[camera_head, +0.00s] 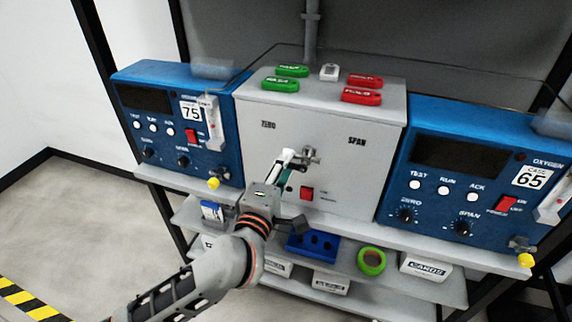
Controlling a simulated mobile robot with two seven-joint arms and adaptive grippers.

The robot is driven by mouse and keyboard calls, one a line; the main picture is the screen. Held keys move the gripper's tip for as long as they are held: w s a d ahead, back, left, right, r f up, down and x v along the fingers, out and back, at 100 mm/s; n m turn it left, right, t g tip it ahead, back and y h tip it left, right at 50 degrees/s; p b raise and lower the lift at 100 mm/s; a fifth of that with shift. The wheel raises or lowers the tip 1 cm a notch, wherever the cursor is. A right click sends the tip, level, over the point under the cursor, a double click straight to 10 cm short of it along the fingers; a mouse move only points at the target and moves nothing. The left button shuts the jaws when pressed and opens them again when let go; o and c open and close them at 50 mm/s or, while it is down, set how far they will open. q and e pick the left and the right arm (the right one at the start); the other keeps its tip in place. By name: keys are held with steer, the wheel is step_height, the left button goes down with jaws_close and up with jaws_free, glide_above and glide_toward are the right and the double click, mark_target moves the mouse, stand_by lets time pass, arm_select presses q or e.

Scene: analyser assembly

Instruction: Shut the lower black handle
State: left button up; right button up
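A light grey cabinet (340,128) labelled ZERO and SPAN stands in the middle between two blue analysers. A metal valve fitting (308,157) sticks out of its front panel. My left gripper (287,158) reaches up from the lower left, with its tips right beside this fitting. I cannot tell whether the tips touch it or how far apart they are. I cannot make out a black handle clearly; the gripper and wrist cover the panel's lower left. My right gripper is not in view.
Blue analysers stand left (165,120) and right (460,185), with knobs and yellow-tipped fittings. Green tags (281,85) and red tags (361,96) lie on top. A blue tray (312,246) and green tape roll (372,261) lie below.

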arm_select(q)
steer(key=shift+w+d, duration=0.1)
steer(key=shift+w, duration=0.3)
jaws_close()
